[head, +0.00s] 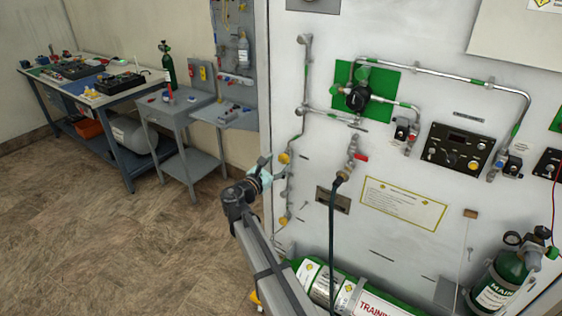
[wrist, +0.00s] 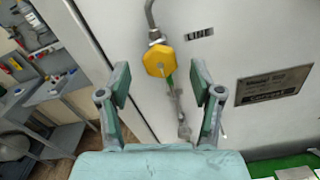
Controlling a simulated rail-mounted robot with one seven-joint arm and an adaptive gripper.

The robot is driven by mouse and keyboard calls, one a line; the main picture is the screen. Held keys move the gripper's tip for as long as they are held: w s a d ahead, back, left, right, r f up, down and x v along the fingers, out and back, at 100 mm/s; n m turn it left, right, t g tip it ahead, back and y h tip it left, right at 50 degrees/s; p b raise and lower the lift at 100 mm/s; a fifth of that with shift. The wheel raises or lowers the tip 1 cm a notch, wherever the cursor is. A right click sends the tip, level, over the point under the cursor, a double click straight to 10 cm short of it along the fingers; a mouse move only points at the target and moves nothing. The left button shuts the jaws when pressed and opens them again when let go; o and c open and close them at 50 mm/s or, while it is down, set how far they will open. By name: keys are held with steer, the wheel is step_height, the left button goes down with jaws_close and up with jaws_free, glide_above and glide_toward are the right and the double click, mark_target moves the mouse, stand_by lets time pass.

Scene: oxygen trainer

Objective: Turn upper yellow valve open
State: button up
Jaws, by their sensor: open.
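The upper yellow valve (head: 284,158) is a small yellow knob on a thin vertical pipe near the left edge of the white panel. In the wrist view the yellow knob (wrist: 159,61) looks many-sided and sits beyond and between my fingertips. My gripper (head: 268,167) is just left of the valve in the head view. In the wrist view my gripper (wrist: 159,84) is open, with one finger on each side of the knob and a visible gap to both. Nothing is held. A lower yellow valve (head: 283,220) sits further down the same pipe line.
A red-handled valve (head: 361,157) with a dark hose (head: 332,225) is to the right. A metal plate (wrist: 274,85) is on the panel. A green-and-white cylinder (head: 340,289) lies below. Grey carts and a workbench (head: 92,98) stand left. The floor between is clear.

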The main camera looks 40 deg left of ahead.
steer(key=s, duration=0.9)
steer(key=shift+d, duration=0.45)
